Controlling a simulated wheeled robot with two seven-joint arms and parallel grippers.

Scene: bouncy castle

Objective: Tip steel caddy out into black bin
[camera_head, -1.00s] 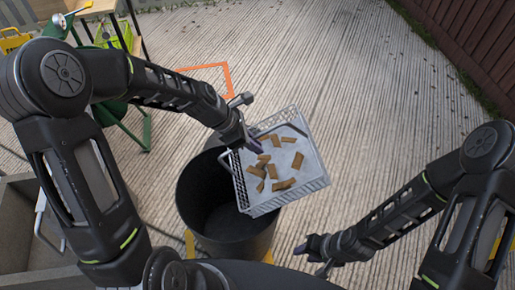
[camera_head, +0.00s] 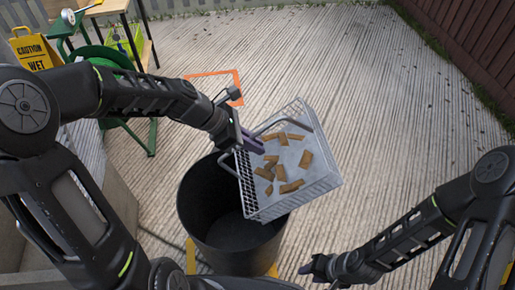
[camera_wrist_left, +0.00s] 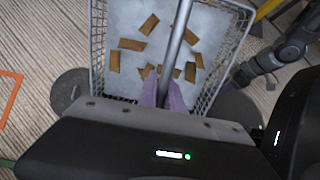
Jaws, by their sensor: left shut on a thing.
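The steel caddy (camera_head: 325,182) is a wire-sided tray with a pale flat floor, holding several brown pieces (camera_head: 292,187). It is held over the right part of the black bin (camera_head: 207,235) and looks somewhat tilted. My left gripper (camera_head: 256,144) is shut on the caddy's handle; in the left wrist view the handle bar (camera_wrist_left: 180,40) runs between the purple fingertips (camera_wrist_left: 163,95). The pieces lie on the caddy floor in that view. The bin's visible inside looks empty. My right gripper (camera_head: 318,268) is low at the right, apart from bin and caddy; its jaw opening is unclear.
An orange square outline (camera_head: 238,88) lies on the plank floor behind the bin. A yellow caution sign (camera_head: 35,50), a green frame (camera_head: 150,140) and a table stand at the upper left. Floor to the right is clear.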

